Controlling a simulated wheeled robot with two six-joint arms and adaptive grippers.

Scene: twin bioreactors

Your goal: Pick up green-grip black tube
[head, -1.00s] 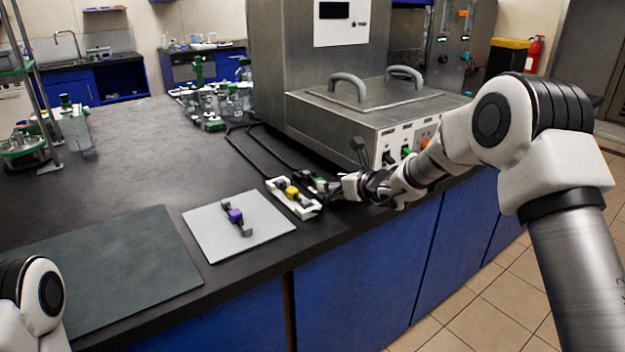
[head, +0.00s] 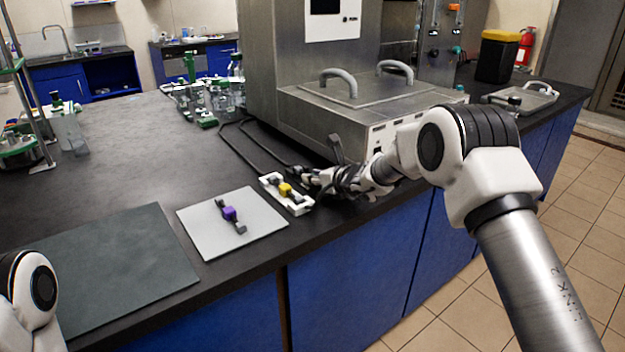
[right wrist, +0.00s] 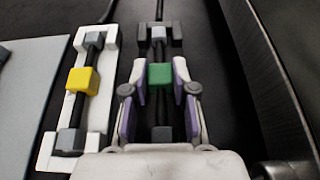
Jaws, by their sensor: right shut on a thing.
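The black tube with a green grip (right wrist: 160,76) lies lengthwise in the right wrist view, with grey end pieces and a dark holder at its far end. My right gripper (right wrist: 161,88) has one finger on each side of the green grip and is shut on it. In the head view my right gripper (head: 312,178) is at the counter beside the white holder, and it hides most of the green-grip tube. My left gripper is out of view; only part of my left arm shows at the lower left.
A yellow-grip tube (right wrist: 83,80) sits in a white holder (right wrist: 47,150) just left of my right gripper. A purple-grip tube (head: 230,213) lies on a pale mat (head: 262,222). The steel machine (head: 300,112) stands behind. A dark mat (head: 110,270) covers the counter's left front.

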